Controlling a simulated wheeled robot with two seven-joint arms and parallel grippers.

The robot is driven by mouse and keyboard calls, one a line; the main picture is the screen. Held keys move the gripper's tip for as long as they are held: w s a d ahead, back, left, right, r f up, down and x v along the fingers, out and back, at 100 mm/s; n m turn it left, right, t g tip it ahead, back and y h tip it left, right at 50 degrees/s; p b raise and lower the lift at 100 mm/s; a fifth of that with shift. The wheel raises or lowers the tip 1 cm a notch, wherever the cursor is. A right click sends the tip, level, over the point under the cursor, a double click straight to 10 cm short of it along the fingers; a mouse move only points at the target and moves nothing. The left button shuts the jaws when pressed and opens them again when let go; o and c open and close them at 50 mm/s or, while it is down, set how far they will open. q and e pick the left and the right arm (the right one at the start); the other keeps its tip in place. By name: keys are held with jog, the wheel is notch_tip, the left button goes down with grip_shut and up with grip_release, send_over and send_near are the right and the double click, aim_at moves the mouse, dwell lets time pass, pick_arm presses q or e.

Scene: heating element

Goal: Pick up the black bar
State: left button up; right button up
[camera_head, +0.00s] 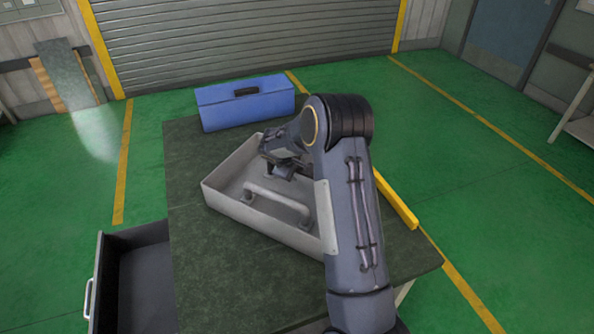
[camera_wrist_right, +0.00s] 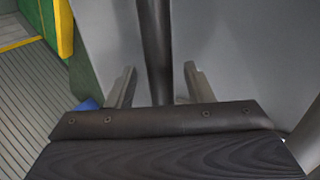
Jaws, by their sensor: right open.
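My right gripper (camera_head: 280,172) reaches down into the grey tray (camera_head: 225,203) on the table. In the right wrist view the right gripper (camera_wrist_right: 160,69) is open, with one finger on each side of a long dark bar, the black bar (camera_wrist_right: 155,35). The bar runs upward in the picture between the fingers, with a visible gap on both sides. Its lower end is hidden behind the gripper body. In the head view my right arm and gripper cover the area, and I cannot make out the black bar there. My left gripper is not in view.
A pale U-shaped handle (camera_head: 278,203) lies in the tray near its front wall. A blue toolbox (camera_head: 245,105) stands behind the tray. A yellow bar (camera_head: 397,200) lies along the table's right edge. An open drawer (camera_head: 135,280) sits at lower left. The table top (camera_head: 205,270) is clear at front left.

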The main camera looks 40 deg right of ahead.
jog(key=shift+w+d+f, duration=0.1)
jog(key=shift+d+f, duration=0.1)
jog(key=shift+f, duration=0.15)
jog(key=shift+c, duration=0.2)
grip_shut()
jog(key=shift+r, duration=0.1)
